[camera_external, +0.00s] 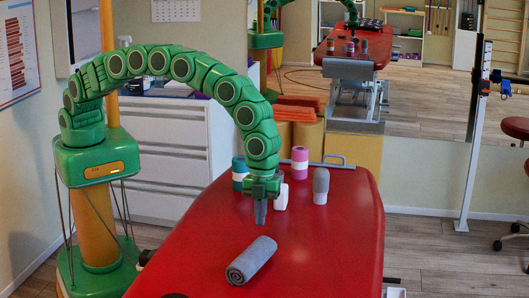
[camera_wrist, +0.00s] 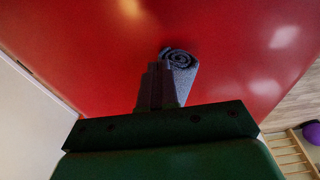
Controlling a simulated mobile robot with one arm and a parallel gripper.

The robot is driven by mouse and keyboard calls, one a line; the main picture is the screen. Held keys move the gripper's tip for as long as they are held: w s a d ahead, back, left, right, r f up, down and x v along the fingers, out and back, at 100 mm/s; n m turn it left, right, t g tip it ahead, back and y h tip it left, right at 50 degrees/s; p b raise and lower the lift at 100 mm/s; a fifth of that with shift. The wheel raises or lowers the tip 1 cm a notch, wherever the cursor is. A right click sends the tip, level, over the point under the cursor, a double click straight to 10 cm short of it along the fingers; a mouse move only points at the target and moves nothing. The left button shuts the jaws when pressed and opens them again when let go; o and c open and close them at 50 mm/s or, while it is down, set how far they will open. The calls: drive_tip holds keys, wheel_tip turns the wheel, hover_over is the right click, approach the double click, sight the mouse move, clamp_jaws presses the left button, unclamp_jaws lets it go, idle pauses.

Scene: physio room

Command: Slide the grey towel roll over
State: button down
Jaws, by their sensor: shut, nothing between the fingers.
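The grey towel roll (camera_external: 252,260) lies on the red treatment table (camera_external: 330,240), its spiral end facing the front left. My gripper (camera_external: 260,220) points down just behind the roll, near its far end, with its fingers together and empty. In the external view the fingertips look apart from the roll. In the wrist view the fingers (camera_wrist: 157,88) overlap the left part of the towel roll (camera_wrist: 182,62), and its spiral end shows past them. I cannot tell from that view whether they touch.
Behind my gripper stand a teal bottle (camera_external: 239,173), a white bottle (camera_external: 281,197), a pink-and-white bottle (camera_external: 299,162) and a grey-topped bottle (camera_external: 320,185). The table is bare to the right, left and front of the roll. A white drawer cabinet (camera_external: 165,150) stands behind the table.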

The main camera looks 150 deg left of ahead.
sight(249, 249)
drive_tip(key=w+d, duration=0.8)
drive_tip(key=shift+w+d, duration=0.2)
drive_tip(key=shift+d, duration=0.05)
drive_tip(key=shift+s+f, duration=0.1)
drive_tip(key=shift+f, duration=0.8)
drive_tip(key=shift+s+f, duration=0.15)
drive_tip(key=shift+s+a, duration=0.25)
drive_tip(key=shift+a, duration=0.05)
drive_tip(key=s+a, duration=0.4)
drive_tip(key=s, duration=0.1)
drive_tip(key=s+a, duration=0.4)
drive_tip(key=a, duration=0.1)
drive_tip(key=s+a, duration=0.5)
drive_tip(key=shift+s+f, duration=0.35)
drive_tip(key=shift+f, duration=0.05)
drive_tip(key=shift+w+r, duration=0.15)
drive_tip(key=shift+r, duration=0.7)
drive_tip(key=shift+s+a+r, duration=0.1)
drive_tip(key=shift+s+a, duration=0.05)
drive_tip(key=shift+s, duration=0.05)
drive_tip(key=s+a, duration=0.7)
drive_tip(key=a, duration=0.1)
drive_tip(key=shift+s+r, duration=0.25)
drive_tip(key=shift+r, duration=0.05)
